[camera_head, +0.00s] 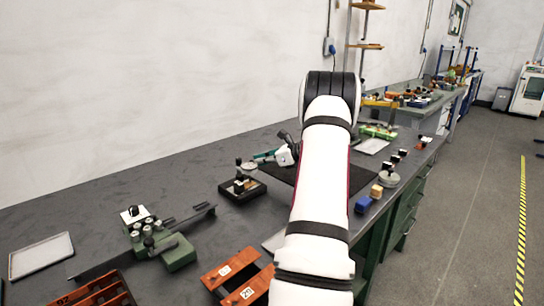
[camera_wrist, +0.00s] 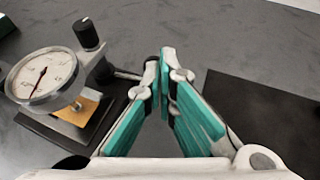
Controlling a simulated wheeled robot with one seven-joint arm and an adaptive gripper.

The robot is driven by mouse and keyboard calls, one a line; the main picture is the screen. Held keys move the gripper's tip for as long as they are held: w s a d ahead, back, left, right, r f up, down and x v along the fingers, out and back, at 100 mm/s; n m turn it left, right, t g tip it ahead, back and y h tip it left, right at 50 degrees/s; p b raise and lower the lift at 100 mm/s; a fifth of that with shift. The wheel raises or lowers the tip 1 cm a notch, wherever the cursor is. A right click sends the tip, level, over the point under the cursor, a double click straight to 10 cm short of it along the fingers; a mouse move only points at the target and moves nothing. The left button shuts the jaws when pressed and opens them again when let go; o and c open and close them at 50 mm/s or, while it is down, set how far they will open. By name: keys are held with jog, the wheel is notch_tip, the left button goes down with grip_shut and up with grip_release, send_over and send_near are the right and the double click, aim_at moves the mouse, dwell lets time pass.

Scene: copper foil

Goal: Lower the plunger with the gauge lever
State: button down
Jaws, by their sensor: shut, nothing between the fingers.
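The dial gauge (camera_wrist: 45,78) stands at the left of the wrist view, with a round white face, a dark needle and a black knob (camera_wrist: 87,33) behind it. It also shows in the head view (camera_head: 245,167), left of my arm. A copper-coloured piece (camera_wrist: 82,107) lies under its short plunger stem (camera_wrist: 75,104) on the dark base (camera_wrist: 45,133). A thin dark lever (camera_wrist: 126,75) sticks out from the stand toward my gripper (camera_wrist: 164,55). My gripper is shut and empty, its fingertips just right of the lever's end. I cannot tell whether they touch. My arm hides part of the bench.
A black mat (camera_wrist: 265,115) lies right of my gripper.

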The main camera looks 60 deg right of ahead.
jog(key=w+n+y, duration=0.1)
jog(key=w+n+y+p, duration=0.1)
jog(key=y, duration=0.1)
jog(key=shift+d+n+g, duration=0.3)
jog(key=shift+d+n, duration=0.1)
jog(key=shift+w+d+p, duration=0.15)
jog(key=shift+w+p, duration=0.25)
jog(key=shift+w, duration=0.65)
